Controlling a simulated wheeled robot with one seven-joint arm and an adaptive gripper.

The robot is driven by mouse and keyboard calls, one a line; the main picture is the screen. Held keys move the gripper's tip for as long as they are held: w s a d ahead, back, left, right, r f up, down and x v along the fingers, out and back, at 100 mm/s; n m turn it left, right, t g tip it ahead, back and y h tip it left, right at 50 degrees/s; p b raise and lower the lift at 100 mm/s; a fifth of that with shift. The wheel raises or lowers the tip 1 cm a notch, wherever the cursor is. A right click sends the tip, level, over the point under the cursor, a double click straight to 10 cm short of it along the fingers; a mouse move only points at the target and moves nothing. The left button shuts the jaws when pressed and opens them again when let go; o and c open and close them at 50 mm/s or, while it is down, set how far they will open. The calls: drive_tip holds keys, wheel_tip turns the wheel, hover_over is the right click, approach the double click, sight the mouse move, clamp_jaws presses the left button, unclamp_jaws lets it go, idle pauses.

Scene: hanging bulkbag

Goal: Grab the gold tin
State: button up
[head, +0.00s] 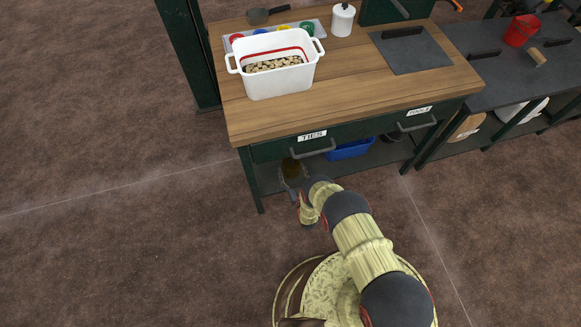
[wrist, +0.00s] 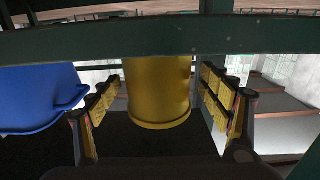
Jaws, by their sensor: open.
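The gold tin (wrist: 158,88) is a smooth yellow-gold cylinder in the middle of the wrist view, its top part hidden behind a dark green bar. In the head view the tin (head: 291,168) shows only as a dark gold patch on the bench's lower shelf, below the drawer marked TIES. My gripper (wrist: 160,100) is open, with one padded finger on each side of the tin and a visible gap to both. In the head view my gripper (head: 291,184) reaches in at the shelf's front, partly hidden by my wrist.
The dark green bar (wrist: 155,38) crosses close in front of the wrist camera. A blue bin (wrist: 40,98) is beside the tin; it also shows on the shelf in the head view (head: 350,150). The bench top (head: 345,95) overhangs the shelf and holds a white tub (head: 280,80).

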drive_tip(key=b+x, duration=0.2)
drive_tip(key=x, duration=0.4)
drive_tip(key=shift+d+f, duration=0.1)
drive_tip(key=shift+d, duration=0.05)
drive_tip(key=shift+c, duration=1.2)
clamp_jaws()
